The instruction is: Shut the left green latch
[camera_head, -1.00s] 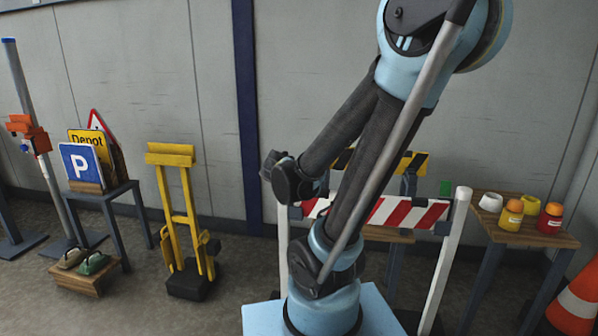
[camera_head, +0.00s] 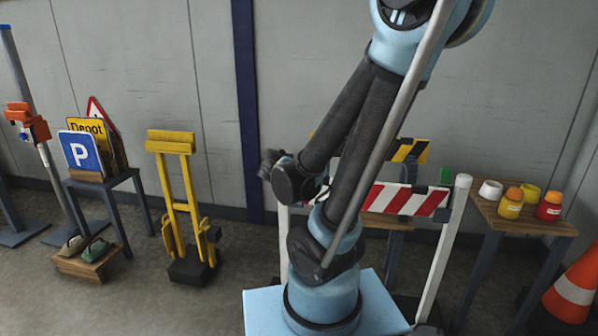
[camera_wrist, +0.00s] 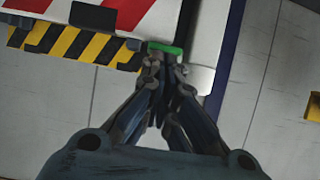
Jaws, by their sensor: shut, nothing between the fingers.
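A green latch (camera_wrist: 165,48) shows in the wrist view at the corner of the red-and-white striped barrier (camera_wrist: 110,14), by its white post (camera_wrist: 200,80). My gripper (camera_wrist: 163,66) is shut and empty, its fingertips right at the latch's edge; I cannot tell whether they touch it. In the head view my gripper (camera_head: 267,164) is near the top of the barrier's left post (camera_head: 284,225), and my arm hides the left latch. Another green latch (camera_head: 445,176) stands up by the right post (camera_head: 455,215) in the head view.
A black-and-yellow striped board (camera_head: 408,151) stands behind the barrier. A wooden table (camera_head: 520,220) with small pots is at right, beside an orange cone (camera_head: 575,290). A yellow stand (camera_head: 180,205) and a sign table (camera_head: 100,184) are at left. Floor between is clear.

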